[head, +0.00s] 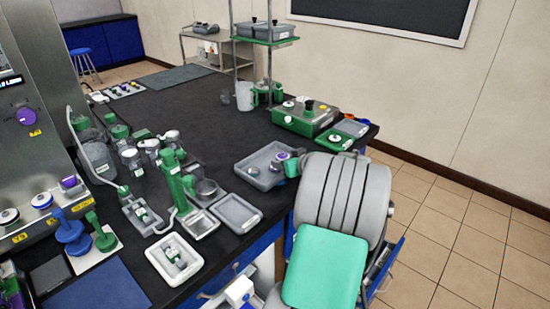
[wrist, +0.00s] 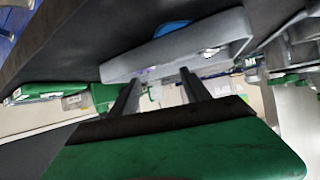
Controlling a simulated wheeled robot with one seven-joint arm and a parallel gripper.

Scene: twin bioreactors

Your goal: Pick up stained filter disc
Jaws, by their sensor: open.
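I cannot make out a stained filter disc for certain in either view. In the head view, a grey tray (head: 243,178) on the black bench holds small round pieces, among them a purple-and-white one (head: 283,156) and a pale one (head: 253,170); stains are too small to tell. My grey arm with a green panel stands just right of this tray and hides part of the bench edge. In the wrist view my gripper (wrist: 160,78) has two dark fingers apart, with nothing seen held between them. A grey tray-like wall (wrist: 180,52) with a blue piece (wrist: 171,28) lies beyond the fingertips.
The bench's middle back (head: 195,115) is clear.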

